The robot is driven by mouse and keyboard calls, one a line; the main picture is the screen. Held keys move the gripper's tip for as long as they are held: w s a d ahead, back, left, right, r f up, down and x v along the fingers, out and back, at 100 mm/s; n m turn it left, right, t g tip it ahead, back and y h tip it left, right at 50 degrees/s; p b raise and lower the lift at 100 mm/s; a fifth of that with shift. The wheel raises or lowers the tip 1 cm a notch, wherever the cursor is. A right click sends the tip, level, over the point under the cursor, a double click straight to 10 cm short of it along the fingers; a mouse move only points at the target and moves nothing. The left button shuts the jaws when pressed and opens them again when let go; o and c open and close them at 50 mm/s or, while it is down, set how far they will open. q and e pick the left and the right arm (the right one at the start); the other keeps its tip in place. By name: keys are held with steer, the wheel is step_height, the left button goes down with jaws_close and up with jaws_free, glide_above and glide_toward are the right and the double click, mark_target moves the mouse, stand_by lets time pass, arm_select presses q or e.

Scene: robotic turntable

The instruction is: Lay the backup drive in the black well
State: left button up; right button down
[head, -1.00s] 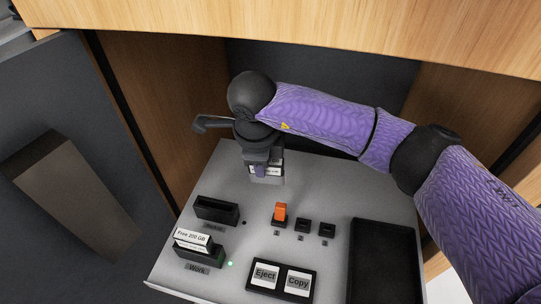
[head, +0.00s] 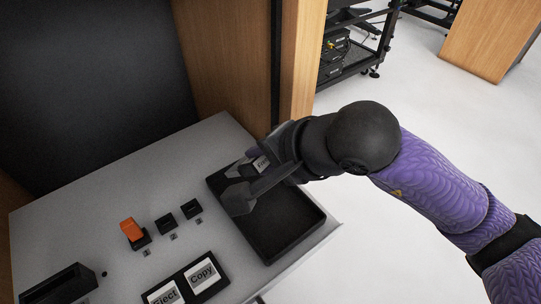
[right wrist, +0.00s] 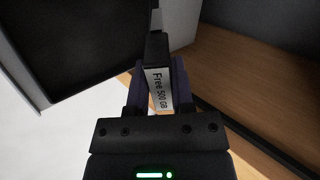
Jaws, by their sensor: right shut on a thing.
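The backup drive, a small block with a white label reading "Free 500 GB" (right wrist: 158,90), is held between the fingers of my right gripper (right wrist: 156,82). In the head view my right gripper (head: 246,178) is over the back part of the black well (head: 285,230), a shallow rectangular tray on the grey panel. The drive's label (head: 262,163) shows between the fingers there. The fingers hide part of the drive and the well's back edge. I cannot tell the exact height above the floor of the well. My left gripper is not in view.
Left of the well are an orange switch (head: 132,230), two small black switches (head: 165,221), and the Eject and Copy buttons (head: 203,272). A black drive slot (head: 65,284) is at lower left. A wooden wall (head: 230,60) rises behind the panel.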

steer(key=shift+d+f, duration=0.1)
steer(key=shift+d, duration=0.05)
steer(key=shift+f, duration=0.2)
step_height(320, 180, down, 5)
steer(key=b, duration=0.4)
steer(key=shift+f, duration=0.55)
steer(key=c, duration=0.7)
jaws_free()
steer(key=shift+o, duration=1.4)
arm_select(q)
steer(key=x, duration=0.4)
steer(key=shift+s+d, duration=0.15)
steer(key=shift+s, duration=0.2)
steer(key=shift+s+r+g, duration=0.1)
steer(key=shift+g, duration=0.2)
